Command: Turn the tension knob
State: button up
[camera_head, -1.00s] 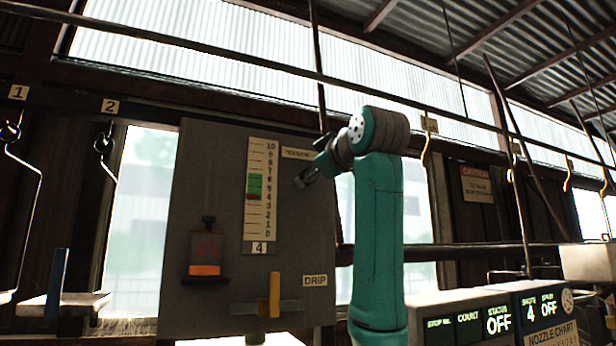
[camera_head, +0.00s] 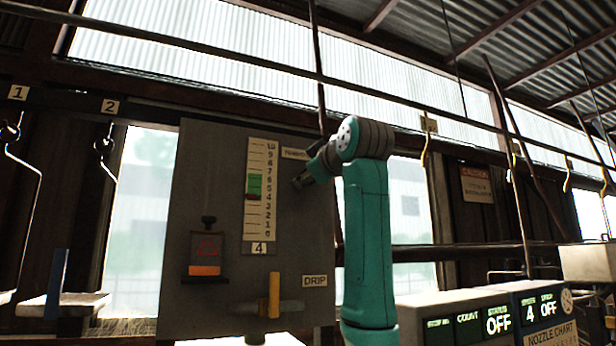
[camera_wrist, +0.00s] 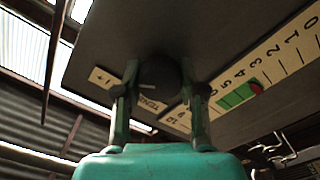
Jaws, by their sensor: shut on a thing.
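The tension knob (camera_wrist: 160,76) is a dark round knob with a pale line on it, on the grey panel (camera_head: 205,160). My gripper (camera_wrist: 159,88) is around it, one finger on each side, shut on it. In the head view my gripper (camera_head: 298,181) meets the panel's upper right, hiding the knob. The tension label (camera_wrist: 151,104) is partly covered by a finger. A white scale (camera_head: 260,160) numbered 0 to 10 has a green band (camera_head: 254,185). A red marker (camera_wrist: 256,87) sits at the band's lower-number end, near 4.
A control box (camera_head: 470,318) with lit displays stands at lower right. Hooks hang from an overhead rail.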

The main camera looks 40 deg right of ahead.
jog(key=shift+m, duration=0.3)
jog(key=m, duration=0.4)
jog(key=shift+d+m, duration=0.1)
jog(key=shift+m, duration=1.9)
jog(key=o, duration=1.2)
jog(key=shift+c, duration=0.2)
jog(key=shift+s, duration=0.1)
jog(key=v, duration=1.1)
jog(key=shift+s, duration=0.35)
